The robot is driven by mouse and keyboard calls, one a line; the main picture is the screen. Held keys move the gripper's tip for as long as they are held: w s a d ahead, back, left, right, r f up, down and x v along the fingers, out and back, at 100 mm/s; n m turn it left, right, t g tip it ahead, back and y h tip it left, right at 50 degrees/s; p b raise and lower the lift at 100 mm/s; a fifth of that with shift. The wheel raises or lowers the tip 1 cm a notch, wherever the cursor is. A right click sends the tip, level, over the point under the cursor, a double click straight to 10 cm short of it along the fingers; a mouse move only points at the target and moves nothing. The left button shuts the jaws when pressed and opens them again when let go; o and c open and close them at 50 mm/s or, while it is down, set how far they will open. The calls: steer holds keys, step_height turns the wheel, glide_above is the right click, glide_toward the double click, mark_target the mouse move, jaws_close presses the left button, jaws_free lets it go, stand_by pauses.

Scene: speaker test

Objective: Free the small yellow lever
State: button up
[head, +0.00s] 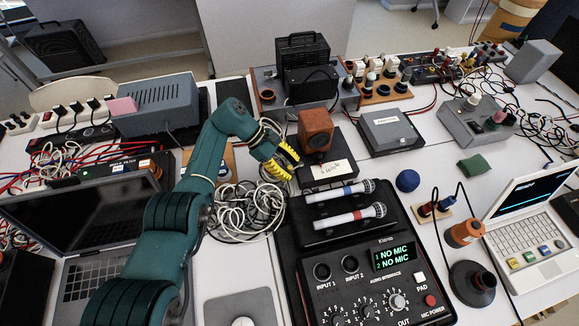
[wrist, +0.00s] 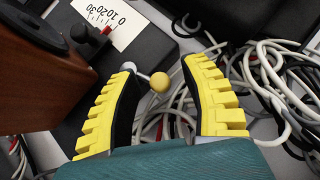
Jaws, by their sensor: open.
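The small yellow lever shows in the wrist view as a yellow ball knob (wrist: 160,82) on a short silver stem, at the edge of a black base (wrist: 62,105). My gripper (wrist: 163,68) is open, with its yellow ribbed fingers on either side of the knob. I see a gap between the knob and each finger; its depth is unclear. White and grey cables (wrist: 265,75) run behind and beside the knob; I cannot tell whether one is looped on the stem. In the head view my gripper (head: 285,160) is left of the brown speaker (head: 316,133), hiding the lever.
A cable heap (head: 248,210) lies below my gripper. Two microphones (head: 345,215) lie on a black tray in front.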

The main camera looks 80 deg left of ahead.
steer(key=v, duration=1.2)
